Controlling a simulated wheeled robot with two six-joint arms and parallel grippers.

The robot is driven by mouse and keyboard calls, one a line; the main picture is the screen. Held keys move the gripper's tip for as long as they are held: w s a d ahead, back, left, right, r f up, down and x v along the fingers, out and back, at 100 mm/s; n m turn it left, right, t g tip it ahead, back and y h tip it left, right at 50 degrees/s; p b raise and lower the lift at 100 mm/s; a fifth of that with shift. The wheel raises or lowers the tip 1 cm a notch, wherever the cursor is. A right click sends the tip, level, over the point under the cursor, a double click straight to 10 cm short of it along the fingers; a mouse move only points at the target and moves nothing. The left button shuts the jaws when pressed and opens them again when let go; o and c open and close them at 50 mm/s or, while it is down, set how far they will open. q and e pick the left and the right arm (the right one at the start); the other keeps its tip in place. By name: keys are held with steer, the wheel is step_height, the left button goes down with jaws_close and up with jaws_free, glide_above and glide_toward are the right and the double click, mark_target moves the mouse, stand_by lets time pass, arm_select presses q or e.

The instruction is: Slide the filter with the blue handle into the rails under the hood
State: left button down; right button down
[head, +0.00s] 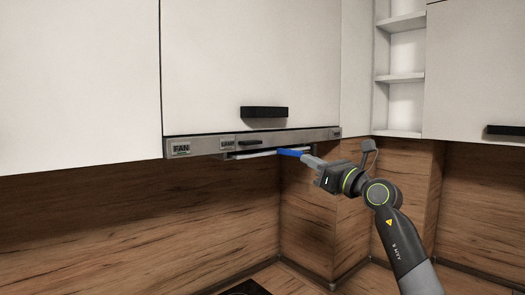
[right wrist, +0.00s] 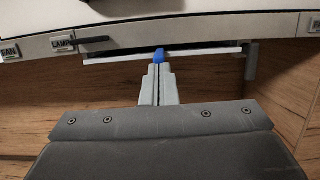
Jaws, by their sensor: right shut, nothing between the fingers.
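The filter (head: 258,154) is a thin pale panel, seen nearly edge-on just beneath the range hood (head: 215,144). Its front edge also shows as a light strip in the right wrist view (right wrist: 205,51). Its blue handle (head: 289,153) points out toward my right gripper (head: 308,160). The gripper is shut and empty, its fingertips right at the near end of the blue handle (right wrist: 159,55); I cannot tell if they touch. A dark bracket, perhaps a rail end (right wrist: 251,62), shows at the filter's right. Most of the rails are hidden. My left gripper is out of view.
The hood front carries a FAN label (head: 181,149), a LAMP label (head: 227,143) and a dark slider (head: 250,143). A white cabinet with a black handle (head: 264,112) is above. The wooden splashback (head: 130,215) is behind; a dark hob edge (head: 245,288) shows below. Space under the hood is clear.

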steer(key=shift+w+a, duration=1.05)
steer(key=shift+w, duration=0.25)
steer(key=b+v, duration=0.1)
steer(key=v, duration=0.9)
steer(key=shift+r+b, duration=0.2)
steer(key=shift+b, duration=0.1)
steer(key=shift+s+d, duration=0.1)
steer(key=shift+s, duration=0.05)
